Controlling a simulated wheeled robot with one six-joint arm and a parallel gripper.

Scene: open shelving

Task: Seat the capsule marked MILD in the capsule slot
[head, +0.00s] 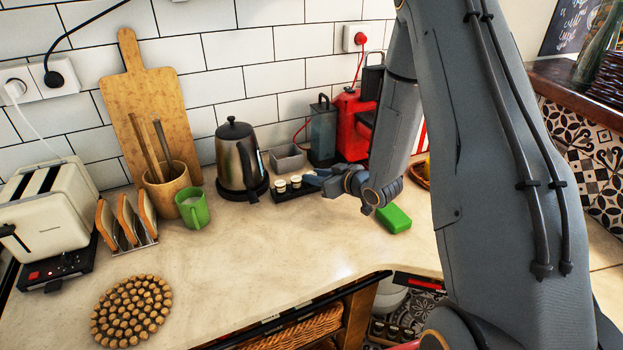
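Small capsules (280,186) with pale tops stand on a dark tray (289,195) on the counter, right of the kettle. Their markings are too small to read, so I cannot tell which is MILD. My gripper (314,179) is at the right end of the tray, close beside the capsules. Its fingers are small and partly merged with the background, so whether it is open or holds a capsule cannot be told. A red machine (351,108) stands behind, partly hidden by my arm. No capsule slot can be made out.
A kettle (236,160) stands left of the tray, and a grey bin (288,158) behind it. A green block (393,218) lies right of my gripper. A green mug (193,209) and toaster (48,213) are farther left. The counter's middle front (260,255) is clear.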

